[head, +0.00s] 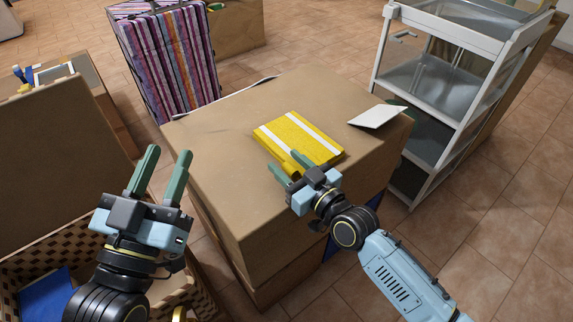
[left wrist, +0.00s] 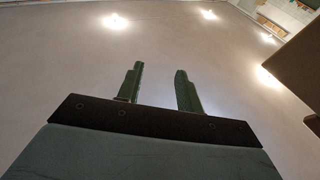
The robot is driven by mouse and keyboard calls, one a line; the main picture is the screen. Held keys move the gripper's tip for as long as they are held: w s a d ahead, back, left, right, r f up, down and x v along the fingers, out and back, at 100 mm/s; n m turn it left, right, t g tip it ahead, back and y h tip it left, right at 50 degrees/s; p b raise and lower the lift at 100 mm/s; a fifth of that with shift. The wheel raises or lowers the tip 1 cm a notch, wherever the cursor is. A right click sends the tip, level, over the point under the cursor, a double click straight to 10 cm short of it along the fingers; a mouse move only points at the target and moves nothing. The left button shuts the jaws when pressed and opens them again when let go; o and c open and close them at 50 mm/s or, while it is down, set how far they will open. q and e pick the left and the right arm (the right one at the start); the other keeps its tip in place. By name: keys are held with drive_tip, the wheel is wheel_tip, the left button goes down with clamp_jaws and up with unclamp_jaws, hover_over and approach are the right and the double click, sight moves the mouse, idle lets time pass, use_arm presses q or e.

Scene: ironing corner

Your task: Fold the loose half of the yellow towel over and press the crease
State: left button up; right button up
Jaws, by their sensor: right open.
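The yellow towel (head: 302,136) with white stripes lies on top of the large brown box-like surface (head: 220,165). It looks folded into a rectangle, with a rounded edge or roll at its near left side. My right gripper (head: 287,166) is open at the towel's near edge, its green fingers close to that roll. I cannot tell whether they touch it. My left gripper (head: 166,169) is open and empty, raised left of the surface and away from the towel. The left wrist view shows its two fingers (left wrist: 159,88) apart with nothing between them.
A white card (head: 377,116) lies at the surface's right edge. A white shelf rack (head: 440,75) stands at the right and a striped fabric hamper (head: 168,60) at the back left. A checkered basket (head: 203,287) with a blue item (head: 45,293) is at the lower left. The surface left of the towel is clear.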

use_arm(q)
drive_tip(key=shift+s+r+t, duration=0.25)
drive_tip(key=shift+r+t, duration=0.25)
drive_tip(key=shift+r, duration=0.15)
use_arm(e)
drive_tip(key=shift+w+a, duration=0.3)
drive_tip(key=shift+w, duration=0.1)
drive_tip(key=shift+c, duration=0.2)
drive_tip(key=c, duration=0.6)
use_arm(q)
drive_tip(key=shift+d, duration=0.1)
use_arm(e)
drive_tip(key=shift+r, duration=0.1)
